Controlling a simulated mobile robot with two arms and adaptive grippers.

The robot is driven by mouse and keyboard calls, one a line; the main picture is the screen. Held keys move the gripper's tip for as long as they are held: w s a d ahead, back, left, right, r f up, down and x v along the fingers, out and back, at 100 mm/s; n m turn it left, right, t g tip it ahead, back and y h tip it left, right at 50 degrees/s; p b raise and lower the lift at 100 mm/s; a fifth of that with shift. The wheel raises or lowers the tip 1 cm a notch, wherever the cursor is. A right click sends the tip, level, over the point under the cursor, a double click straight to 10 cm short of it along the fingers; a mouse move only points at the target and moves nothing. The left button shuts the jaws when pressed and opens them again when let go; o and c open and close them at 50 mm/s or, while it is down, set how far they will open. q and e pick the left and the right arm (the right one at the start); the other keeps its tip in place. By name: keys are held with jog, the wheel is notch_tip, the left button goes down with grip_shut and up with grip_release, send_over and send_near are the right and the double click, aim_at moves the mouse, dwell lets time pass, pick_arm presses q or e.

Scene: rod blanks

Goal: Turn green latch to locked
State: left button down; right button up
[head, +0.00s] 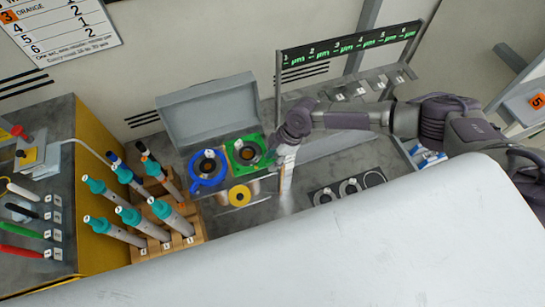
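A green square fitting with a dark round centre (246,152), which looks like the green latch piece, sits in front of the open grey box on the bench. A blue ringed fitting (208,168) is just to its left. I cannot tell from its shape whether the green one is locked. My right gripper (285,152) is just right of the green fitting, with its arm coming in from the right. Its fingers are small and point down, so I cannot tell if they are open or touching anything. My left gripper is not in view.
A yellow ring-shaped part (237,196) lies below the fittings. A wooden rack (190,242) with several teal-capped rods stands at left. A dark plate with rings (348,190) lies to the right. A numbered display rack (345,48) stands behind. A pale surface covers the lower right.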

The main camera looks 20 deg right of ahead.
grip_shut()
